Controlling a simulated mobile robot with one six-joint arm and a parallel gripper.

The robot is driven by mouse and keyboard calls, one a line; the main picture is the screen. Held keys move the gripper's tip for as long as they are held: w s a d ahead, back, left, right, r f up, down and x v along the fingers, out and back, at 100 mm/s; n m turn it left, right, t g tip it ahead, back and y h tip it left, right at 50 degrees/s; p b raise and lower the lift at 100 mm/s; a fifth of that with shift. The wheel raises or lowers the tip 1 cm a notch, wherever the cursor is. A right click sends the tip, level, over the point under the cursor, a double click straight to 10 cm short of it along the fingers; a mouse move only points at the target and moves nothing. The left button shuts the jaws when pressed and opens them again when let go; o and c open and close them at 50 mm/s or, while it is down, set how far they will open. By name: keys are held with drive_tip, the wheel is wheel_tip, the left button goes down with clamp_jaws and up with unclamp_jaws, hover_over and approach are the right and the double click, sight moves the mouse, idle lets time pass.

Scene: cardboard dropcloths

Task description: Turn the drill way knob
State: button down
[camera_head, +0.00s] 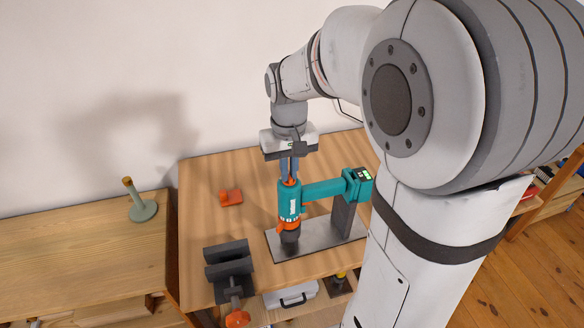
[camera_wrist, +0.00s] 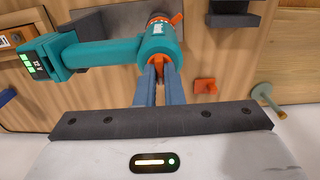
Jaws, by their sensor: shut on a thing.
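A teal drill (camera_head: 290,202) with orange trim stands nose down over a grey metal plate (camera_head: 305,245) on the wooden table. Its handle runs right to a battery end with green lights. The orange knob (camera_head: 291,183) is on the drill's upper end. My gripper (camera_head: 290,180) comes down from above, its blue-grey fingers shut on the knob. In the wrist view, the fingers (camera_wrist: 160,80) meet at the orange knob (camera_wrist: 164,64) on the teal drill body (camera_wrist: 158,42). The fingers hide part of the knob, so its exact turn cannot be told.
A small orange piece (camera_head: 231,198) lies left of the drill. A dark vise (camera_head: 228,268) with an orange handle stands at the front left. A grey-green stand (camera_head: 141,209) is on the left table. A dark upright (camera_head: 343,217) stands under the drill's handle.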

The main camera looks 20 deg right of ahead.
sight(290, 175)
drive_tip(key=c, duration=1.5)
unclamp_jaws()
drive_tip(key=shift+c, duration=0.2)
wheel_tip(290, 175, up, 8)
drive_tip(key=shift+f, duration=0.1)
